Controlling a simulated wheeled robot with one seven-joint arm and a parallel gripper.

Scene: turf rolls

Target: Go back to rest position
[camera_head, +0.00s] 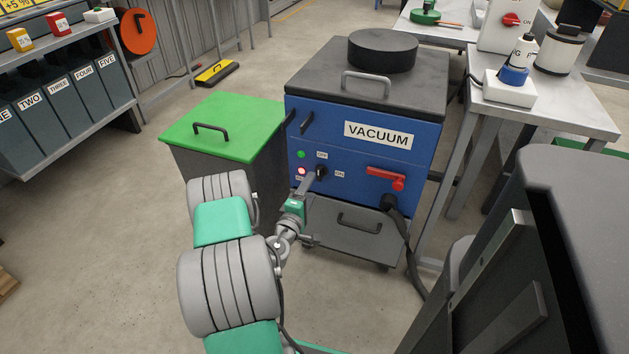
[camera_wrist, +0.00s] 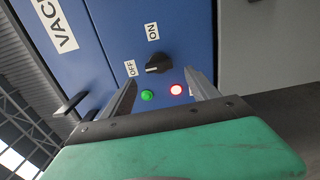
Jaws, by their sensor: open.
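My gripper (camera_head: 308,184) is in front of the blue vacuum unit (camera_head: 352,115), close to its control panel. In the wrist view, the two fingers of my gripper (camera_wrist: 160,95) stand apart with nothing between them. The black rotary knob (camera_wrist: 158,63) sits just beyond the fingertips, between labels OFF and ON. A green lamp (camera_wrist: 147,95) and a lit red lamp (camera_wrist: 176,89) show between the fingers. Whether a fingertip touches the panel is unclear. My arm reaches up from the bottom of the head view.
A green-lidded bin (camera_head: 222,130) stands left of the vacuum. A red handle (camera_head: 386,178) and black hose (camera_head: 404,232) are on its right side. A workbench (camera_head: 577,98) with bottles is at right, a bin shelf (camera_head: 62,62) at upper left.

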